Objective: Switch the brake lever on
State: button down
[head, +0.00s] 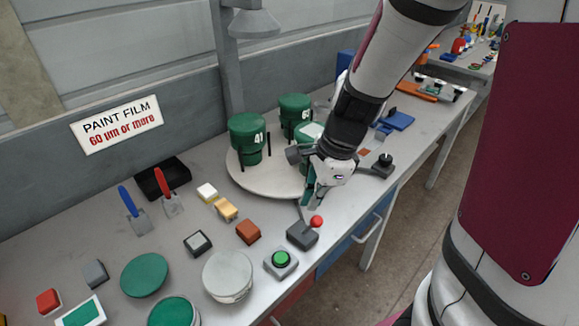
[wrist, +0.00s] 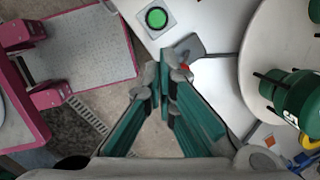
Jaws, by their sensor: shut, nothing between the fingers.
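A lever with a red ball knob (head: 316,221) stands on a dark grey base (head: 303,236) near the table's front edge. My gripper (head: 311,197) points down just behind and above this lever, with its teal fingers closed and empty. In the wrist view the fingertips (wrist: 163,75) are together near the lever's grey base (wrist: 188,46). The red knob (wrist: 185,67) is mostly hidden behind the fingertips there. Whether the fingers touch the lever cannot be told.
A green push button (head: 281,259) sits left of the lever. A round white turntable (head: 246,180) carries dark green cans (head: 247,130) behind it. A black-knobbed device (head: 384,160) stands to the right. Several blocks and round lids lie to the left.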

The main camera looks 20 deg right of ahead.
aim_at(310, 228)
jog(key=s+d+f+m+g+h+p, duration=0.1)
jog(key=s+d+f+m+h+p, duration=0.1)
jog(key=d+f+m, duration=0.3)
jog(key=s+d+m+p, duration=0.1)
jog(key=d+m, duration=0.1)
jog(key=m, duration=0.2)
jog(key=shift+d+h, duration=0.25)
jog(key=shift+h, duration=0.05)
jog(key=w+a+f+b, duration=0.1)
jog(key=w+f, duration=0.2)
jog(key=f, duration=0.5)
jog(key=shift+w+a+f+b, duration=0.25)
jog(key=shift+a+b, duration=0.05)
jog(key=shift+a, duration=0.05)
dwell(0.4)
